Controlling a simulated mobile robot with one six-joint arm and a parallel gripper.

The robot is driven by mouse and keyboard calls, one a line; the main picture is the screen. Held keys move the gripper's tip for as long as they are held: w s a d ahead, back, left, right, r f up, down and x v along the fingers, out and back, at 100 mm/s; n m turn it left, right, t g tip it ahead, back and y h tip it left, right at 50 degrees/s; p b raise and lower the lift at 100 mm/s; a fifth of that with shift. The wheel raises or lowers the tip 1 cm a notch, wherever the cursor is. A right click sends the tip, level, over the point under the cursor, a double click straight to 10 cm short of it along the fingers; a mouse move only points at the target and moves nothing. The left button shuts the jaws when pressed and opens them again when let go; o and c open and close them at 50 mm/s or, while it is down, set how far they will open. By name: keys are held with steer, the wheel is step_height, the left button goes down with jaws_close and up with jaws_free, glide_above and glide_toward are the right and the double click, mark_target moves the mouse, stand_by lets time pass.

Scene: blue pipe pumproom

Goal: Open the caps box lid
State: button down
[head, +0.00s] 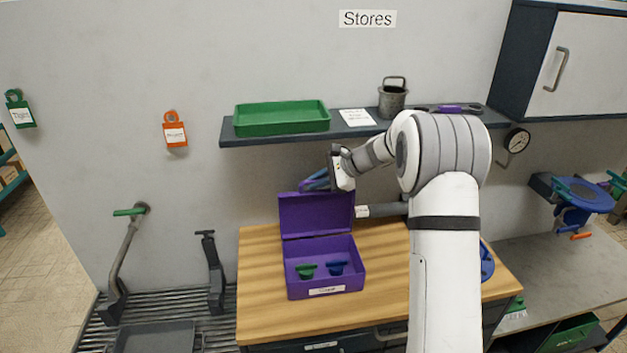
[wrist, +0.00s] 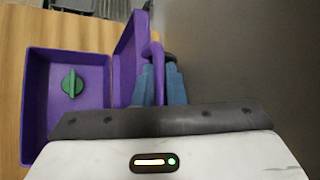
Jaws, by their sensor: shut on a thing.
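The purple caps box (head: 325,281) stands on the wooden bench top with its lid (head: 317,217) raised, about upright, at the back edge. A green cap (head: 306,270) and a blue cap (head: 337,267) sit inside. The wrist view shows the box (wrist: 38,105), the lid (wrist: 128,58) and the green cap (wrist: 72,83); the blue cap is not seen there. My gripper (head: 314,182) is at the lid's top edge, behind it. In the wrist view, the blue fingers of my gripper (wrist: 161,83) are shut on the lid's purple handle (wrist: 153,52).
A dark shelf (head: 235,139) with a green tray (head: 282,117) and a metal pot (head: 392,98) is on the wall above the box. The wooden bench top (head: 275,324) is clear in front of the box. A wall cabinet (head: 580,65) hangs at the right.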

steer(key=shift+s+a+f, duration=0.15)
steer(key=shift+s+f, duration=0.05)
steer(key=shift+f, duration=0.3)
stand_by(0.4)
steer(key=c, duration=1.7)
jaws_free()
steer(key=shift+w, duration=0.1)
steer(key=shift+o, duration=1)
steer(key=b+v, duration=0.2)
steer(key=v, duration=0.6)
steer(key=shift+r, duration=0.4)
steer(key=shift+w, duration=0.1)
